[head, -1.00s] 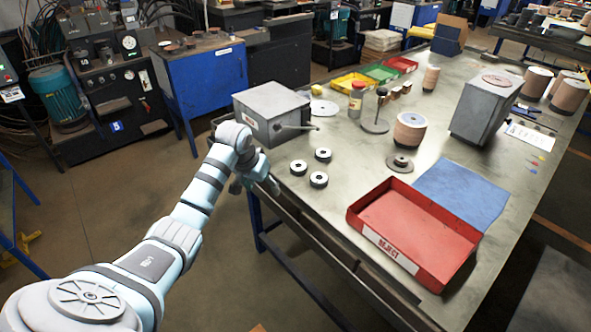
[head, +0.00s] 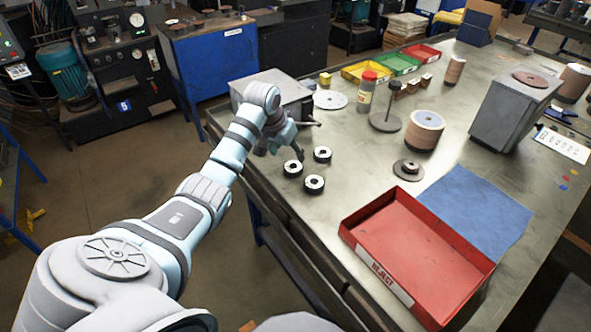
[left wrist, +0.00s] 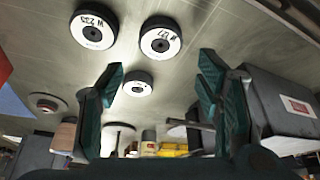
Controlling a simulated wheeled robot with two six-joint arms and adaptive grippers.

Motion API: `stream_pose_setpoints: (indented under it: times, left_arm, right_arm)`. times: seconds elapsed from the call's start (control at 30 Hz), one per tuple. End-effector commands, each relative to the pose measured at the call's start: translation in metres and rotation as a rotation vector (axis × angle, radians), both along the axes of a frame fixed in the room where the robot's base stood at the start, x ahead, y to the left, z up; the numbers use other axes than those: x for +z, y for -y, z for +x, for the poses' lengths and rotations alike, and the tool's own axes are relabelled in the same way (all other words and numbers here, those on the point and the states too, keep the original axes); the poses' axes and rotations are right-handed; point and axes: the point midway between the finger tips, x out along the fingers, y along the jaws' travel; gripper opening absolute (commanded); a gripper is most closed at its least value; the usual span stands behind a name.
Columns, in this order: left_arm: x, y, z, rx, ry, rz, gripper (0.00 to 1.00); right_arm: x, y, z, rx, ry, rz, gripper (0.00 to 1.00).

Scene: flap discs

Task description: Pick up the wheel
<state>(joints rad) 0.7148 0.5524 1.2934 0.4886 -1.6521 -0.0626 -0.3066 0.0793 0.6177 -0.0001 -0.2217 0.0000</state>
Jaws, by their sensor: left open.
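Three small round wheels with white label faces and dark centre holes lie flat near the table's left edge: a back one (head: 322,154), a left one (head: 292,168) and a front one (head: 314,184). In the left wrist view, two labelled wheels (left wrist: 93,31) (left wrist: 160,39) are large at the top. The third wheel (left wrist: 138,84) appears smaller, between the fingers. My left gripper (head: 282,151) is open and empty, above the table just behind the wheels. Its two dark green fingers (left wrist: 160,75) stand wide apart. My right gripper is not shown.
A grey metal box (head: 290,92) stands close behind my left gripper. A red reject tray (head: 365,222) and a blue mat (head: 475,210) lie to the right. A dark flanged disc (head: 408,169) sits near the tray. Bare table surrounds the wheels.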

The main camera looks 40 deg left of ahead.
Motion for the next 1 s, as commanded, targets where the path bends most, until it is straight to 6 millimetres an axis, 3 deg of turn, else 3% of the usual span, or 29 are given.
stream_pose_setpoints:
  times: [0.4,0.63,0.9,1.0]
  left_arm:
    - [-0.066,0.0,0.02,-0.002,0.001,-0.001,0.59]
    - [-0.068,0.0,0.022,-0.002,0.002,0.002,0.59]
    - [-0.068,0.0,0.022,-0.003,0.001,0.001,0.18]
    - [-0.068,0.0,0.022,-0.003,0.002,0.001,0.17]
  right_arm:
    - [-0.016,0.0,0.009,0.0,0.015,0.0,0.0]
    - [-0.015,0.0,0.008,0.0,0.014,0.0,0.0]
    - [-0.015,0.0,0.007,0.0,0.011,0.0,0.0]
    - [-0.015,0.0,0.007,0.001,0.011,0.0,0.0]
